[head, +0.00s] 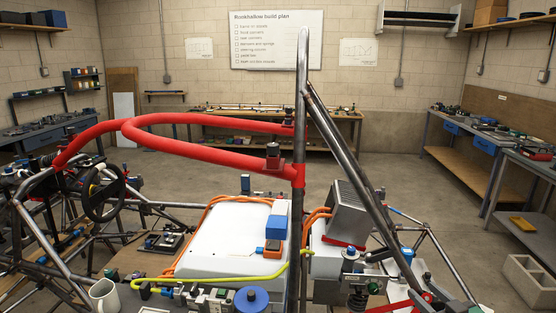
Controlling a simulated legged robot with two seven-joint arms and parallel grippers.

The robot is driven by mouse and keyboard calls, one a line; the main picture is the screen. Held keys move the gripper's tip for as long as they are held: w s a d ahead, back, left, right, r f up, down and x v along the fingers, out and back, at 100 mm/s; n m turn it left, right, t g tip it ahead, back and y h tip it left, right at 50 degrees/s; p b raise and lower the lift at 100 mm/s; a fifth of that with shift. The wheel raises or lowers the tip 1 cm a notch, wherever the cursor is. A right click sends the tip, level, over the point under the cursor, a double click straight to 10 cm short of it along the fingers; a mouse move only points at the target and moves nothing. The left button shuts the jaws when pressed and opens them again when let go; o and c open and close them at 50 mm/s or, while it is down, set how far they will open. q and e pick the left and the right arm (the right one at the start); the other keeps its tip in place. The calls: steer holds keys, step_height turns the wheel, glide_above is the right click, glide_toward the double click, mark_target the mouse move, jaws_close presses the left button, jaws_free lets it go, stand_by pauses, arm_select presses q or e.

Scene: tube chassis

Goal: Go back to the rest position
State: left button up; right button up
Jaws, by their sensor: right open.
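The tube chassis fills the middle and lower left, with a tall grey roll hoop (302,100) and red-sleeved tubes (200,160) meeting it. My right gripper (428,297) is hard to pick out among dark and red parts at the lower right. It is open, and I see nothing held in it. Its exact gap to the suspension parts cannot be told. My left gripper does not show. A white case (232,245) sits inside the frame with orange cables (190,238) beside it. A finned grey box (347,208) stands right of the hoop.
A steering wheel (103,192) and a mug (104,296) are at the left. A yellow hose (225,280) crosses low in front. Benches (455,165) line the walls. A concrete block (530,280) stands at the right. Bare floor (405,185) lies behind the chassis.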

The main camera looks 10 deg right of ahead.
steer(key=s+a+f+m+g+h, duration=0.1)
steer(key=s+a+f+g, duration=0.35)
steer(key=a, duration=0.25)
steer(key=s+a+f+m+g+h, duration=0.1)
steer(key=s+a+f+m+g, duration=0.1)
steer(key=s+a+f+g, duration=0.35)
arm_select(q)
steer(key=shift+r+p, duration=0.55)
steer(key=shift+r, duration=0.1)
arm_select(e)
steer(key=s+a+f+n+g+y, duration=0.1)
steer(key=s+a+f+g, duration=0.2)
steer(key=s+a, duration=0.7)
steer(key=shift+a+f, duration=0.65)
steer(key=shift+f, duration=0.05)
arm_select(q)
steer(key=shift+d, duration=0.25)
arm_select(e)
steer(key=shift+s+d, duration=0.1)
steer(key=shift+d, duration=0.15)
